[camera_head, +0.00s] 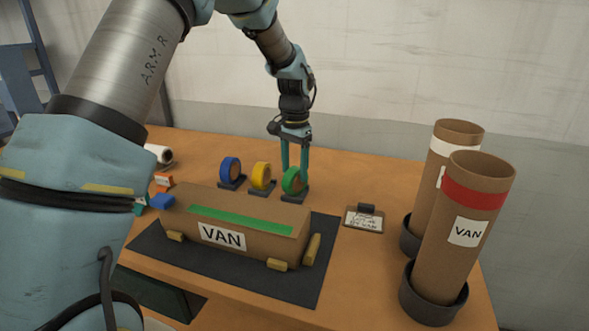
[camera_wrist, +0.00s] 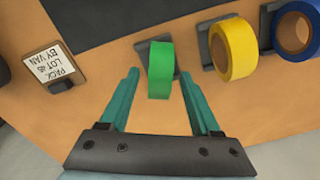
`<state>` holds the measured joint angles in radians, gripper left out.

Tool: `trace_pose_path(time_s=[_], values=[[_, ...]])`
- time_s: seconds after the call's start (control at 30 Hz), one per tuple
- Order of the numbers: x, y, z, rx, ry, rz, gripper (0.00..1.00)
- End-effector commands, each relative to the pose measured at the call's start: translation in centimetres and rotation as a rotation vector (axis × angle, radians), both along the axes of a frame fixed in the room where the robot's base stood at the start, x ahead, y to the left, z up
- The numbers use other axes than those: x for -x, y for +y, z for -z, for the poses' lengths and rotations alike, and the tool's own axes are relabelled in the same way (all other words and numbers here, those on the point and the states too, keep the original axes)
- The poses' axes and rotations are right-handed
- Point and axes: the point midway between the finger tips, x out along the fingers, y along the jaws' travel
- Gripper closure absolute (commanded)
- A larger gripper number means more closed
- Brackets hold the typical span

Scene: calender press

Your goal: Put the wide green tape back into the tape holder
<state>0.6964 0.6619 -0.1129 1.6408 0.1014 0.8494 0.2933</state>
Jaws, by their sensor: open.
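The green tape roll (camera_head: 290,182) stands upright on its dark tape holder (camera_head: 301,195), the rightmost of three in the head view. In the wrist view the green tape (camera_wrist: 160,75) shows edge-on, with part of its dark holder (camera_wrist: 143,48) visible beside it. My gripper (camera_head: 296,172) is pointing down at the green tape, partly behind it in the head view. In the wrist view my gripper (camera_wrist: 159,73) is open, with one finger on each side of the tape and a gap visible on both sides.
Yellow tape (camera_head: 261,175) and blue tape (camera_head: 230,170) stand on neighbouring holders to the left. A brown VAN box (camera_head: 270,241) lies on a dark mat in front. A labelled clipboard (camera_head: 364,220) lies to the right, then two tall cardboard tubes (camera_head: 487,207).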

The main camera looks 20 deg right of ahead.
Motion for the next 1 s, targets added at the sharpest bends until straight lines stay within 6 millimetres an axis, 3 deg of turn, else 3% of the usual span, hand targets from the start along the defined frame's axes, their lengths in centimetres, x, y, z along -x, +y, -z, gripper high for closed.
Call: trace_pose_path(time_s=[0.4,0.6,1.0], values=[[-0.1,-0.1,-8.1,0.004,-0.004,-0.001,0.36],[-0.1,-0.1,-11.1,0.002,-0.002,0.000,0.36],[0.0,-0.1,-12.3,0.000,0.000,0.000,0.36]])
